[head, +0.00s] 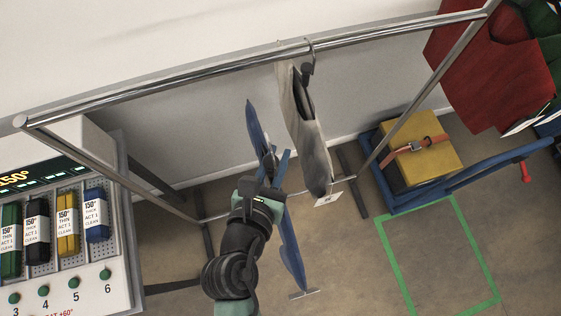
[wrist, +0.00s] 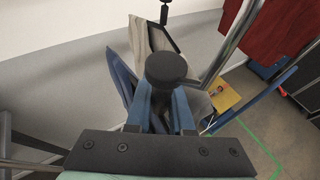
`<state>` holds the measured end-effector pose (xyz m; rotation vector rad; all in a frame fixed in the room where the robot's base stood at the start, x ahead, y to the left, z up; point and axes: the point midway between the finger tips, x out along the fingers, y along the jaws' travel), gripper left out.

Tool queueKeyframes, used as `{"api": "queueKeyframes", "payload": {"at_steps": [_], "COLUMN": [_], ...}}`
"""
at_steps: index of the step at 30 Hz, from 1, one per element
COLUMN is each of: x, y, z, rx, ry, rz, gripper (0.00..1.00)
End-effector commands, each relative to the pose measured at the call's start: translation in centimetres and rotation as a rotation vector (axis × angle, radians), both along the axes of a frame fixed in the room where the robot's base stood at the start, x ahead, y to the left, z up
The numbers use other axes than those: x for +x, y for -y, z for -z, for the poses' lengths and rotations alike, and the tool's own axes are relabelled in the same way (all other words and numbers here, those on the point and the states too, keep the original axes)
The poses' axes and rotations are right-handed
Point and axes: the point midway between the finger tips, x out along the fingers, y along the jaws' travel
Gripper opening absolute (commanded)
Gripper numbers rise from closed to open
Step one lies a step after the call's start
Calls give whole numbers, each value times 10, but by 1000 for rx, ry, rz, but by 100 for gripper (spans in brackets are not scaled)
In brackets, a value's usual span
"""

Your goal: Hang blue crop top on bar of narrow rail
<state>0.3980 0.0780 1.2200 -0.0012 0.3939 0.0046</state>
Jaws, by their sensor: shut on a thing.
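The blue crop top (head: 290,245) hangs edge-on at my gripper (head: 269,168), below the bar (head: 180,84) of the narrow rail and apart from it. In the wrist view, my gripper (wrist: 163,110) is shut on the neck of the top's hanger, under a round black knob (wrist: 165,70). A blue part of the top (wrist: 122,75) shows left of the fingers. The hanger's hook is not clearly visible. The bar runs across the head view, higher than my gripper.
A grey garment (head: 308,130) hangs on the bar just right of the blue top. The bar left of it is bare. A yellow box (head: 430,162) on a blue trolley, red clothing (head: 492,75) and a green floor outline stand right. A control panel (head: 75,270) is at left.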

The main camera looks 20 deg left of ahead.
Motion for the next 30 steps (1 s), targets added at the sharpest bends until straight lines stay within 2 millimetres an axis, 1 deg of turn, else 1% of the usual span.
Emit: {"api": "queueKeyframes", "payload": {"at_steps": [3, 30], "x": [9, 68], "y": [-6, -46], "z": [-1, 0], "rx": [2, 3], "ry": [4, 3], "rz": [-1, -1], "gripper": [0, 0]}}
